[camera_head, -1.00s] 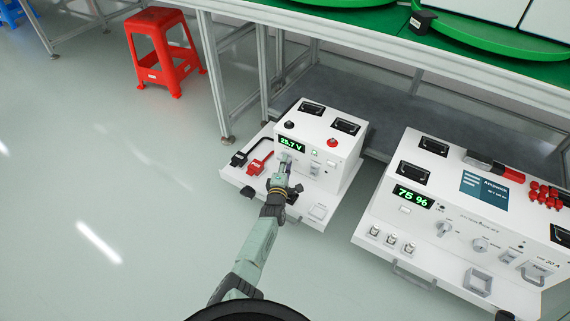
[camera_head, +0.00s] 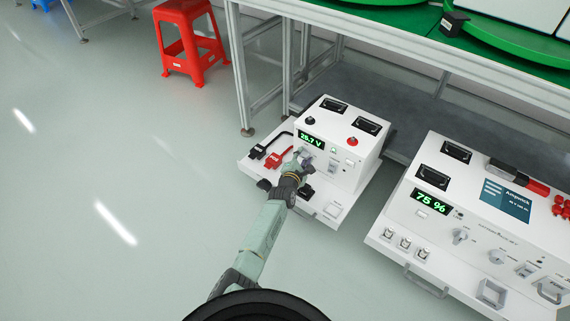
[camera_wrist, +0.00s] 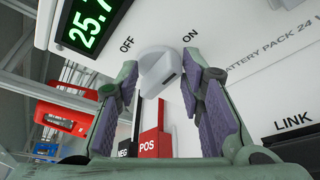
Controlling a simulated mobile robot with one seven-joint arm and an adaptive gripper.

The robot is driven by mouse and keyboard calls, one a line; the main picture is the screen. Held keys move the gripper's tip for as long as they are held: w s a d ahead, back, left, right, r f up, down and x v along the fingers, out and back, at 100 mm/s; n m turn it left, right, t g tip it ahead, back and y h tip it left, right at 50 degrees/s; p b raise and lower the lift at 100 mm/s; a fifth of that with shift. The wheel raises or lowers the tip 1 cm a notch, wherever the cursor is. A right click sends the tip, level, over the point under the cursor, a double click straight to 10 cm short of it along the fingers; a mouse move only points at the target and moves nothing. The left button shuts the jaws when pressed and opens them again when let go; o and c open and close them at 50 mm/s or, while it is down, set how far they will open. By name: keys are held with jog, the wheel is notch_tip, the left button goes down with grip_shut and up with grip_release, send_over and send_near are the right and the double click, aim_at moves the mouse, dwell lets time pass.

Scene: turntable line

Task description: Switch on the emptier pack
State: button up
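The smaller white pack (camera_head: 343,151) stands left with a green 25.7 V readout (camera_head: 311,139). The larger white pack (camera_head: 480,222) at right reads 75 % (camera_head: 431,203). My gripper (camera_head: 303,157) is at the smaller pack's front panel, below the readout. In the wrist view, a light grey rotary knob (camera_wrist: 160,70) sits between OFF and ON labels. My gripper's two purple-padded fingers (camera_wrist: 163,78) are apart, one on each side of the knob. Whether they touch it I cannot tell. In the head view, the gripper hides the knob.
Black and red connectors (camera_head: 278,158) lie on the smaller pack's base, left of my gripper. A green-topped workbench (camera_head: 350,18) stands behind the packs, with a grey lower shelf. A red stool (camera_head: 190,45) is at back left. The floor to the left is clear.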

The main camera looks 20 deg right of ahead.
jog(key=n+b, duration=0.1)
jog(key=b, duration=0.1)
jog(key=n+g+b, duration=0.1)
jog(key=b, duration=0.1)
jog(key=n+g+h+b, duration=0.1)
jog(key=b, duration=0.1)
jog(key=shift+w+a+f, duration=0.1)
jog(key=shift+w+a, duration=0.2)
jog(key=shift+w, duration=0.1)
jog(key=n+b, duration=0.1)
jog(key=b, duration=0.1)
jog(key=a+r+n+g+b, duration=0.1)
jog(key=b, duration=0.1)
jog(key=r+n+g+h+b, duration=0.1)
jog(key=n+b, duration=0.1)
jog(key=shift+s+a+r, duration=0.1)
jog(key=shift+a, duration=0.15)
jog(key=p+v, duration=0.6)
jog(key=v, duration=0.3)
jog(key=shift+s+f, duration=0.15)
jog(key=shift+f, duration=0.1)
jog(key=shift+a, duration=0.1)
